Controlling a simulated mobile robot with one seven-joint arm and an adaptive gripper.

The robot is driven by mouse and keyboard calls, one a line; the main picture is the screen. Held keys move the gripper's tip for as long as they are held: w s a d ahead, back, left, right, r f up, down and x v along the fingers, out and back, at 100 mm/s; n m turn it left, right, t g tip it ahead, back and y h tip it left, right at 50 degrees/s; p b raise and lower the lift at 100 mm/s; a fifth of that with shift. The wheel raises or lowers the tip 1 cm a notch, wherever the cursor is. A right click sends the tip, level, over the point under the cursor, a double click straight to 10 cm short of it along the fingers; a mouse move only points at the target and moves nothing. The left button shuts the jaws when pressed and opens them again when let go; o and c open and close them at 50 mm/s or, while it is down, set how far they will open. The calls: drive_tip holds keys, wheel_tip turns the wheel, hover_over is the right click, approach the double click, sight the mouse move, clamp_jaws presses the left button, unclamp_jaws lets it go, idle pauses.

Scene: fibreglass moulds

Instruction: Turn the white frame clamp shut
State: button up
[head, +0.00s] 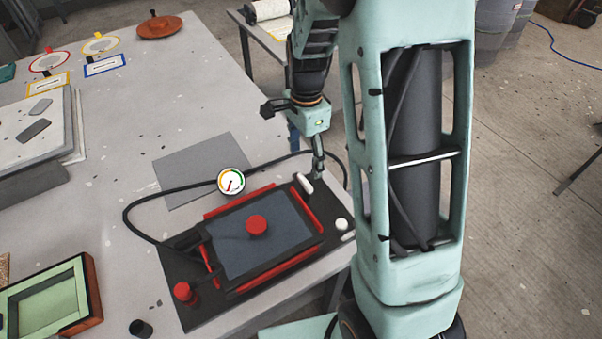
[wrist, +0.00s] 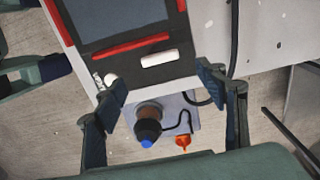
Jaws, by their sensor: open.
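The white clamp handle (head: 303,184) is a short bar near the back right corner of the black base plate. It lies beside a red bar (head: 307,207). In the wrist view the handle (wrist: 160,59) lies roughly parallel to the red bar (wrist: 131,46), apart from it. My gripper (head: 318,172) points down just beyond the handle. In the wrist view my gripper (wrist: 162,80) is open and empty, its fingers spread to either side below the handle; I see no contact. A round white knob (head: 341,224) stands nearer the front of the same edge.
A blue-grey panel with a red centre knob (head: 256,226) fills the frame. A gauge (head: 231,181) and black hose (head: 125,215) are behind it. A red knob (head: 183,291) is at front left. The table edge is close; a blue-tipped object (wrist: 147,125) shows below.

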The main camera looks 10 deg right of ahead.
sight(305, 181)
wheel_tip(305, 181, down, 8)
drive_tip(key=shift+f, duration=0.2)
drive_tip(key=c, duration=1.2)
